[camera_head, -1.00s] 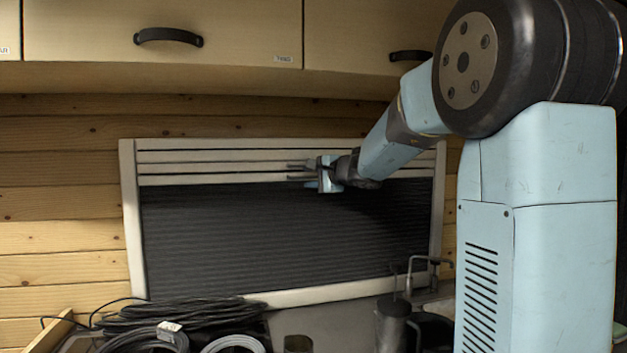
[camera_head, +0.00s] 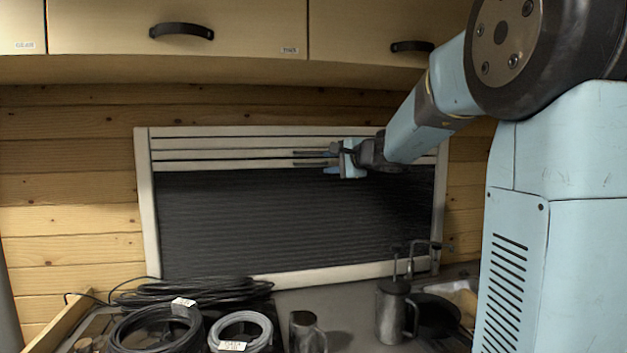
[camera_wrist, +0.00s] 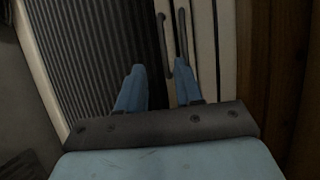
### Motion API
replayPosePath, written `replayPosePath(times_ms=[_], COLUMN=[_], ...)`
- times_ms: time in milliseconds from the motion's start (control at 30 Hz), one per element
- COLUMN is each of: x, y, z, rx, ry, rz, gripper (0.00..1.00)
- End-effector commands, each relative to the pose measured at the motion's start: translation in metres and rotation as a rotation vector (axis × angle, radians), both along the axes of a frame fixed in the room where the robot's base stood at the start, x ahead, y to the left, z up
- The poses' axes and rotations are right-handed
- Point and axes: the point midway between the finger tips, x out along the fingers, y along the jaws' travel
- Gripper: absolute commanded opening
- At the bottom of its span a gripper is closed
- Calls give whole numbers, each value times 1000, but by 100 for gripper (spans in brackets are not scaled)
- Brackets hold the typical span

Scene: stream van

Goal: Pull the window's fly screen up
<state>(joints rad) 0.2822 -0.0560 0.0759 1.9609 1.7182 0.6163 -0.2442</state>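The window's pale frame (camera_head: 146,205) is on the wood wall. Black pleated screen material (camera_head: 280,215) covers most of the opening, below several pale horizontal rails (camera_head: 220,154). I cannot tell whether it is fly screen or blind. Two thin dark bars (camera_head: 312,153) lie at the rails near mid-window; they also show in the wrist view (camera_wrist: 163,45). My gripper (camera_head: 338,158) is at the rails, above the pleats. In the wrist view its blue fingers (camera_wrist: 160,85) stand apart, one over the pleats, one by the right bar. I cannot tell whether they touch anything.
Cupboards (camera_head: 180,55) hang above the window. The space before the pleats is clear.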

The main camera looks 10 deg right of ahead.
Motion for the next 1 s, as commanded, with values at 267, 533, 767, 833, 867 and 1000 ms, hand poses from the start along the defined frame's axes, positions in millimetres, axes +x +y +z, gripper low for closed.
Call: replayPosePath(times_ms=[267, 533, 767, 833, 867, 1000], x=[-79, -188, -277, -303, -313, -354], y=[49, 77, 68, 61, 57, 36], z=[-19, -67, -114, -128, -134, -157], rx=[-254, -609, -919, -1016, -1055, -1229], ry=[43, 129, 216, 244, 256, 310], rz=[179, 389, 533, 569, 582, 630], gripper=[35, 35, 35, 35, 35, 35])
